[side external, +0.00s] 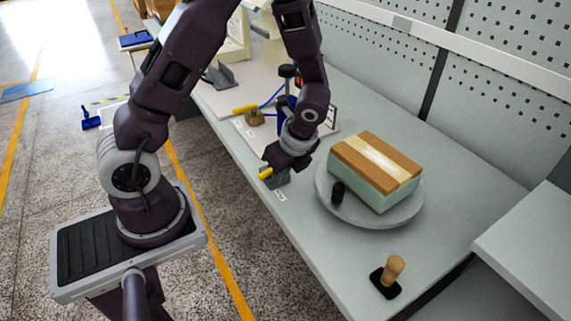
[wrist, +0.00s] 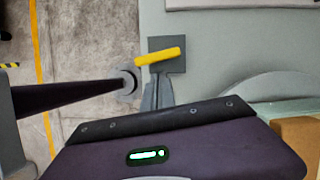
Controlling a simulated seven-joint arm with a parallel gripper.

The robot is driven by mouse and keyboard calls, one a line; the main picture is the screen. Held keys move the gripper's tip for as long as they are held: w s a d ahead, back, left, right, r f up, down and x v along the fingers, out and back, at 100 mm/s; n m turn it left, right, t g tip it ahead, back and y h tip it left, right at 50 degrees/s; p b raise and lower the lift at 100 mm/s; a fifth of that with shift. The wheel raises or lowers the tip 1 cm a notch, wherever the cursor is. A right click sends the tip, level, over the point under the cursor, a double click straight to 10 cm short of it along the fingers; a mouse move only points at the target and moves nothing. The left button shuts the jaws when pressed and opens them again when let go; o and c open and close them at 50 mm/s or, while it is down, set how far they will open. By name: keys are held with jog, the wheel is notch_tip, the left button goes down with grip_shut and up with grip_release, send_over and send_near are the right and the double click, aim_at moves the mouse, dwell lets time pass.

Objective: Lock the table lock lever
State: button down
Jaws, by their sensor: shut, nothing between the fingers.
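A yellow lever (side external: 265,173) sits on a grey block (side external: 277,181) at the table's front edge, left of the round turntable (side external: 408,213). In the wrist view the yellow lever (wrist: 160,56) lies across its dark grey base (wrist: 170,43), tilted slightly up to the right. My gripper (side external: 279,163) is shut and empty, low over the block and beside the lever. In the wrist view my gripper's fingers (wrist: 157,92) are just below the lever. I cannot tell whether they touch it. The gripper partly hides the block in the side view.
A taped box (side external: 377,164) stands on the turntable, with a black knob (side external: 338,191) near its rim. A wooden-handled tool (side external: 393,268) stands near the right front. Another yellow handle (side external: 245,109) and a red-and-black part lie behind my gripper.

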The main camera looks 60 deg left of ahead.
jog(key=d, duration=0.2)
jog(key=w+d+r, duration=0.1)
jog(key=shift+d+r, duration=0.1)
jog(key=shift+d, duration=0.05)
jog(key=v, duration=0.8)
jog(key=shift+r, duration=0.35)
jog(key=shift+s+r, duration=0.1)
jog(key=shift+s, duration=0.05)
